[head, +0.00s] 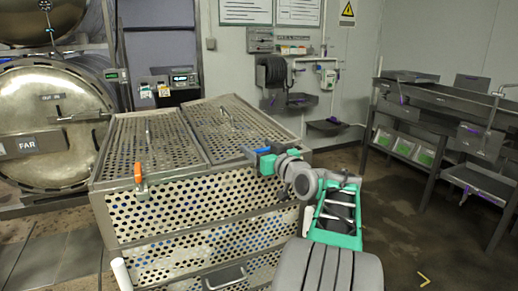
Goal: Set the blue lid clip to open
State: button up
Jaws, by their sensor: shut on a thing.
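The blue lid clip (266,165) is at the right front edge of the perforated metal basket's lid (232,122). My gripper (276,161) reaches in from the right and is shut on the blue clip. The gripper partly covers the clip, so its exact angle is hard to tell. The lid lies flat on the basket (190,216), in two perforated panels.
An orange clip (138,174) sits at the lid's left front edge. A steel handle (224,279) is on the basket's front. A round autoclave door (50,120) stands at left. Dark benches (440,130) stand at right, with open floor between.

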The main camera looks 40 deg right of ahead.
jog(key=c, duration=0.5)
jog(key=shift+s+f+m+h+b, duration=0.1)
jog(key=shift+f+m+h+b, duration=0.1)
jog(key=shift+m+h+b, duration=0.7)
jog(key=shift+d+r+g+b, duration=0.2)
jog(key=shift+g+b, duration=0.1)
jog(key=shift+b, duration=0.05)
jog(key=o, duration=1.3)
jog(key=shift+o, duration=0.2)
jog(key=shift+s, duration=0.15)
jog(key=b+v, duration=0.3)
jog(key=v, duration=0.4)
jog(key=shift+s+a, duration=0.2)
jog(key=shift+s, duration=0.1)
